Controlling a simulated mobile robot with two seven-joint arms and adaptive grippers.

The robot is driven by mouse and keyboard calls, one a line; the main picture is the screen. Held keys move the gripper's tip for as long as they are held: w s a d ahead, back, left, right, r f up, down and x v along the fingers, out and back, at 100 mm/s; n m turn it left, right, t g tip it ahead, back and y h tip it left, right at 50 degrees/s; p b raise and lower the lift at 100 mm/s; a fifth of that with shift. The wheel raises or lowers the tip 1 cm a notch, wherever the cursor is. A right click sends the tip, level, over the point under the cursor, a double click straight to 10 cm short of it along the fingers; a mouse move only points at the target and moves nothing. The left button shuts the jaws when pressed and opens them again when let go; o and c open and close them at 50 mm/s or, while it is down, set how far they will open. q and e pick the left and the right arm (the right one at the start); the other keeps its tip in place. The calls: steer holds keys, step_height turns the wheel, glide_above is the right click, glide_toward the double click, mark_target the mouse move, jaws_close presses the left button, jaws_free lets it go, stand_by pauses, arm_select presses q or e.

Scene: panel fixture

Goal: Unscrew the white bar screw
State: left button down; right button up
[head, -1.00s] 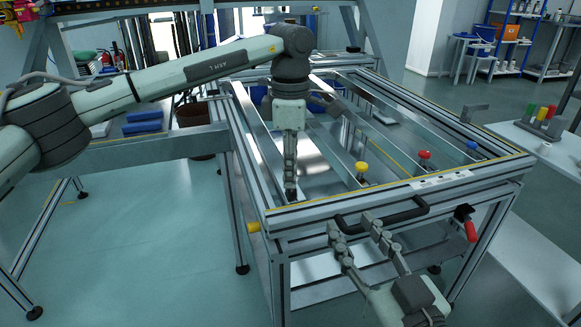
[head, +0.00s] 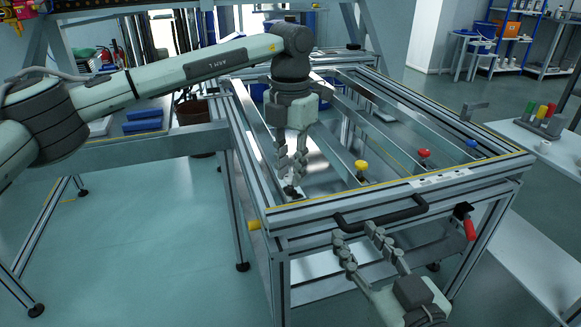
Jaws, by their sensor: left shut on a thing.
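My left gripper (head: 291,183) points down over the front end of the leftmost bar (head: 262,135) of the panel fixture. Its fingers are closed on the white bar screw (head: 291,192), which is mostly hidden; only a small dark and pale part shows at the fingertips. I cannot tell how far the screw stands out of the bar. My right gripper (head: 356,233) is at the front of the fixture, just below the black handle (head: 381,214). Its fingers are apart and nothing shows between them.
A yellow screw knob (head: 361,165), a red one (head: 424,153) and a blue one (head: 471,144) stand on the fixture's front part to the right. A red-handled part (head: 470,230) sticks out at the front right corner. A side table (head: 545,145) holds coloured pieces.

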mark_target(291, 177)
arm_select(q)
steer(key=n, duration=0.5)
steer(key=shift+n, duration=0.8)
steer(key=c, duration=1.3)
jaws_free()
step_height(291, 177, up, 12)
steer(key=shift+r, duration=0.1)
